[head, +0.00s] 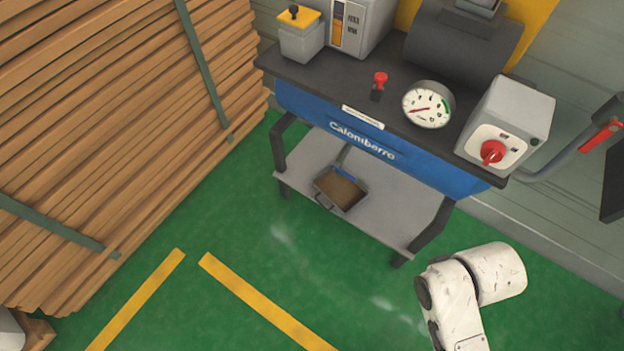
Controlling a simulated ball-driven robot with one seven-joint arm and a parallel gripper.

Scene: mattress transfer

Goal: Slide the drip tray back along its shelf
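The drip tray (355,199) is a small dark rectangular tray with a brownish inside and a handle at its front. It sits on the grey lower shelf (395,205) of the blue machine, left of the shelf's middle and close to its front edge. A blue strip shows along or just behind its back rim. My gripper is outside the picture. Only white links of my arm show at the lower right, apart from the tray and the shelf.
The blue machine (362,150) overhangs the shelf, with a gauge (428,104) and a red-knobbed control box (507,125) on top. Dark legs flank the shelf. Stacked timber (110,120) fills the left. Green floor (250,240) in front is open, with yellow lines (262,303).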

